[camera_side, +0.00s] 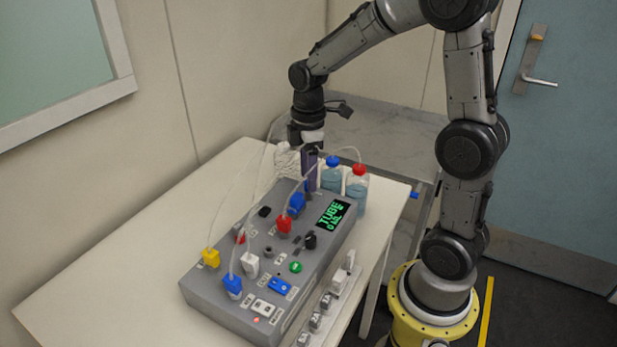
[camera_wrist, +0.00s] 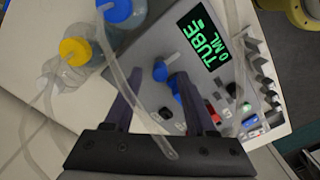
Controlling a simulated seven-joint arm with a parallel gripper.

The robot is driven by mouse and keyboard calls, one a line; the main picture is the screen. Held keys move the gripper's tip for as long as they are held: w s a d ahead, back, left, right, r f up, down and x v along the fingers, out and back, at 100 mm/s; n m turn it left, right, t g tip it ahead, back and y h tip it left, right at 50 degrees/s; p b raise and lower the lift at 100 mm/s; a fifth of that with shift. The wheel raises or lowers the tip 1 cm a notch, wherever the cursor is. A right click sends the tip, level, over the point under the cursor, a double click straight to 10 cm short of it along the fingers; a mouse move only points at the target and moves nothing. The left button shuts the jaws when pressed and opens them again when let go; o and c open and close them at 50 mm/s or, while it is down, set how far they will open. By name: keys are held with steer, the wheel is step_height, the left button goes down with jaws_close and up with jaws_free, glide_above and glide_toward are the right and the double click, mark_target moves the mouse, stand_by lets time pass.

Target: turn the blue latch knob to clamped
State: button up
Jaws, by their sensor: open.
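My gripper (camera_side: 311,186) points down over the far end of the grey device (camera_side: 205,291), close to a blue part (camera_side: 297,203). In the wrist view my gripper (camera_wrist: 147,76) is open, its two dark fingers spread with nothing held. A round blue knob-like part (camera_wrist: 160,71) shows between the fingertips, apparently untouched. A second blue part (camera_wrist: 176,86) sits against the right finger in the picture, partly hidden; I cannot tell if they touch. Which blue part is the latch knob, and its setting, I cannot tell for sure.
A display (camera_side: 333,214) reads TUBE. Blue-capped (camera_side: 332,176) and red-capped (camera_side: 357,186) bottles stand behind the device. Thin clear tubes loop over it, and one crosses the wrist view (camera_wrist: 135,100). Red (camera_side: 284,224), yellow (camera_side: 211,257) and white (camera_side: 250,265) parts stick up. The table's left side is clear.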

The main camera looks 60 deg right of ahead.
steer(key=shift+f, duration=0.7)
jaws_close()
